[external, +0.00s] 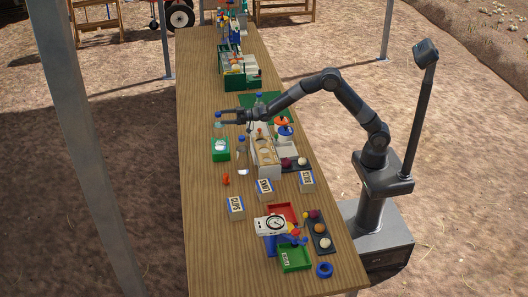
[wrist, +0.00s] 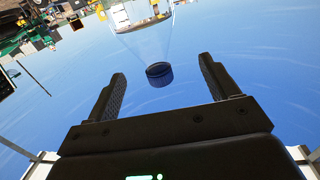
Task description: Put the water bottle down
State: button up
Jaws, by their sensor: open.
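A clear water bottle with a blue cap (external: 218,130) stands upright at or on a small green box (external: 220,155) near the table's left edge. Its base and exact contact are too small to tell. My gripper (external: 227,116) is at the height of the bottle's cap, reaching across the table from the right. In the wrist view, my gripper (wrist: 162,85) is open, with its two dark fingers apart. The blue cap (wrist: 159,75) shows in the gap between the fingertips, with clear space on both sides. The transparent bottle body widens away toward the top of that picture.
Another clear bottle with a blue cap (external: 241,150) stands right of the green box. A tan tray (external: 265,155), white blocks (external: 236,207), a scale (external: 271,225) and a green crate (external: 236,80) are also on the wooden table (external: 205,255). The table's near-left part is bare.

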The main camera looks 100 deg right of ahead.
jog(key=s+a+r+g, duration=0.3)
jog(key=s+a+r, duration=0.3)
jog(key=s, duration=0.4)
jog(key=s+a+r+g, duration=0.3)
jog(key=s+a+r, duration=0.2)
jog(key=s, duration=0.6)
jog(key=s+a+f+g, duration=0.2)
jog(key=s+a, duration=0.1)
jog(key=s, duration=0.8)
jog(key=s+a+f+g+y, duration=0.1)
jog(key=s+a, duration=0.3)
jog(key=s, duration=0.7)
jog(key=s+a+f+n+g, duration=0.1)
jog(key=s+a+f+g, duration=0.1)
jog(key=s, duration=0.9)
jog(key=shift+a+f+g+y, duration=0.3)
jog(key=shift+a+g, duration=0.2)
jog(key=shift+a, duration=0.35)
dwell(1.8)
